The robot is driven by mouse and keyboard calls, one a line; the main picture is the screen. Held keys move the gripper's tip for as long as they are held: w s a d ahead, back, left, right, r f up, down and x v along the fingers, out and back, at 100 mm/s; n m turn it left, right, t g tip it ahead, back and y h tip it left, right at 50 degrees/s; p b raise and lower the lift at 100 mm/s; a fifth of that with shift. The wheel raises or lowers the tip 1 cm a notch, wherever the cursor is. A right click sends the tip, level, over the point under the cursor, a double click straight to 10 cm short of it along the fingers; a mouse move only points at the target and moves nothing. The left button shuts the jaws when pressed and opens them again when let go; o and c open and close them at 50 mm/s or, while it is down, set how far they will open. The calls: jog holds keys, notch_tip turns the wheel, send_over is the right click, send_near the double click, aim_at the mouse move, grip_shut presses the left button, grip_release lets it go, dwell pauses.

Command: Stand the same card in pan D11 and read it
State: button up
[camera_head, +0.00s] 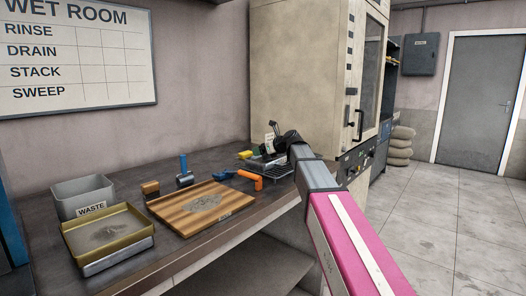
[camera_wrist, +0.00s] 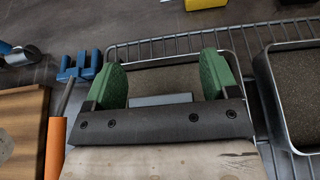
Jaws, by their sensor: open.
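My gripper (camera_head: 283,138) is at the far end of the bench, over the wire rack (camera_head: 268,167). In the wrist view its two green fingers (camera_wrist: 163,80) are apart, above a metal-rimmed pan with a dark bed (camera_wrist: 155,78). A flat light grey piece (camera_wrist: 160,99) shows low between the fingers; I cannot tell whether it is a card. A small pale upright card-like piece (camera_head: 269,143) shows beside my gripper in the head view. A second pan (camera_wrist: 262,85) with dark grainy filling sits to the right. No D11 label is readable.
An orange-handled tool (camera_head: 249,180) with a blue head (camera_wrist: 82,66) lies left of the rack. A yellow block (camera_head: 245,154) lies behind. A wooden board (camera_head: 180,225), brass-coloured tray (camera_head: 68,240) and WASTE bin (camera_head: 70,189) stand farther left. A tall cabinet (camera_head: 295,70) stands behind.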

jog(key=shift+s+d+r, duration=0.1)
jog(key=shift+r, duration=0.1)
jog(key=v, duration=1.1)
jog(key=shift+s+d+r, duration=0.15)
jog(key=shift+d+r, duration=0.1)
